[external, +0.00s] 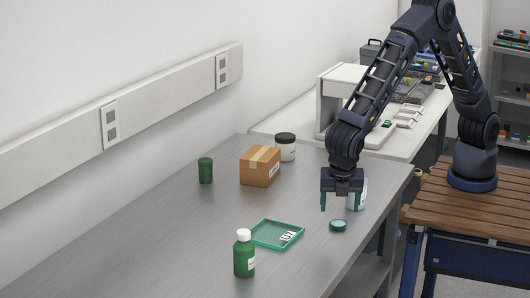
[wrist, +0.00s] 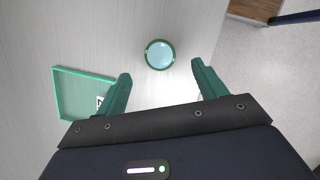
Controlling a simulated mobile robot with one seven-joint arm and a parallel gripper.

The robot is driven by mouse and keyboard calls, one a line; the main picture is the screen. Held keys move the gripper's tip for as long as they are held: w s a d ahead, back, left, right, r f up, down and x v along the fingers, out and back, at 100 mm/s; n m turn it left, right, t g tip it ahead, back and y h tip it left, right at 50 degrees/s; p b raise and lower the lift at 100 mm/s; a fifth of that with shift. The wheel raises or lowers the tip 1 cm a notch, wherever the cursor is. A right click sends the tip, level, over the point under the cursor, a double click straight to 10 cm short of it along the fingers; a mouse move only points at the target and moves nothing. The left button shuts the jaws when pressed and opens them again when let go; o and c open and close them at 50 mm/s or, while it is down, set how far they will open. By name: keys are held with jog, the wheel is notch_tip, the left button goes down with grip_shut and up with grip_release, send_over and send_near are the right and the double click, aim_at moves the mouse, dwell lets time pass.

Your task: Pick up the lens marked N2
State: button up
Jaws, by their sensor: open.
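A small round lens (external: 338,226) with a green rim lies flat on the grey table near its right edge. In the wrist view the lens (wrist: 159,54) shows a pale blue face, and no mark can be read on it. A shallow green tray (external: 262,243) lies to its left, with a white label (external: 287,236) that seems to carry N2, seen turned. My gripper (external: 337,207) points down above the table, close to the lens. It is open and empty. In the wrist view the lens appears just beyond the gap between the green fingers (wrist: 161,72).
A white-capped green bottle (external: 244,256) stands by the tray's front. A pale container (external: 358,195) stands right behind my gripper. A cardboard box (external: 260,167), a green jar (external: 205,171) and a dark-lidded white jar (external: 286,150) stand farther back. The table's left front is clear.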

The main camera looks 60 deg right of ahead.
aim_at(339, 222)
jog(key=shift+x, duration=2.75)
jog(key=shift+c, duration=0.4)
jog(key=c, duration=1)
